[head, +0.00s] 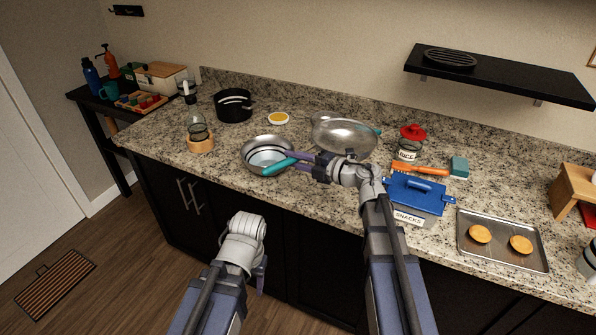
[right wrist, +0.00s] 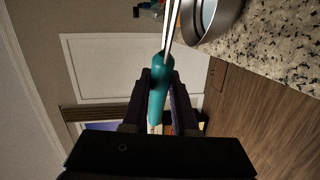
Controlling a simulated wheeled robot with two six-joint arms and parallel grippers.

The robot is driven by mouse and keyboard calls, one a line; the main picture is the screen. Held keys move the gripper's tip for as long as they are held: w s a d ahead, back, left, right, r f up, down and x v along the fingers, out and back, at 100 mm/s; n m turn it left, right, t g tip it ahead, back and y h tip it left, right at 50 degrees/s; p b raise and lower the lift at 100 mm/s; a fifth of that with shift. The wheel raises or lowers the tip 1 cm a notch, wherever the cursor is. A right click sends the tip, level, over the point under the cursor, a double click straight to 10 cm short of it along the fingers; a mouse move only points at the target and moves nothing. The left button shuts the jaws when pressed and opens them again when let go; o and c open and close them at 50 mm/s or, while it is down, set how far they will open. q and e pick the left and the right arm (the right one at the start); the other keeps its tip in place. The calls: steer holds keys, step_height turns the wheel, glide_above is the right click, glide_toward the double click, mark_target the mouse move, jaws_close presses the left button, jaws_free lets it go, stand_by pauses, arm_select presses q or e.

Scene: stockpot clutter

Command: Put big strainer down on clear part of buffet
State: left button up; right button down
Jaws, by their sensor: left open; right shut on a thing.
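The big strainer (head: 345,135) is a wide, silvery mesh bowl over the back middle of the counter in the head view. My right gripper (head: 297,160) is shut on its teal handle (head: 278,167). In the right wrist view the handle (right wrist: 158,95) lies between the fingers (right wrist: 158,85), with two metal rods running up out of frame. The strainer's bowl is out of that view, and I cannot tell whether it touches anything. The buffet (head: 215,170) is a speckled granite counter. My left gripper (head: 261,277) is open and empty, low in front of the cabinets.
A steel bowl (head: 247,150) stands below the handle. A black pot (head: 234,106), yellow dish (head: 278,118), wooden-based jar (head: 200,143), rice jar (head: 410,143), brush (head: 420,169), blue-lidded snacks box (head: 415,195) and baking tray (head: 500,262) occupy the counter. Bare granite shows at left.

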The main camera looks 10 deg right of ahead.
mark_target(290, 164)
steer(key=a, duration=0.2)
steer(key=a+g, duration=0.1)
steer(key=shift+s+a+f+n+y, duration=0.1)
steer(key=shift+s+f+n+y, duration=0.2)
steer(key=shift+n, duration=0.1)
step_height(290, 164, down, 10)
steer(key=b, duration=1)
steer(key=shift+f, duration=0.1)
steer(key=c, duration=0.7)
jaws_free()
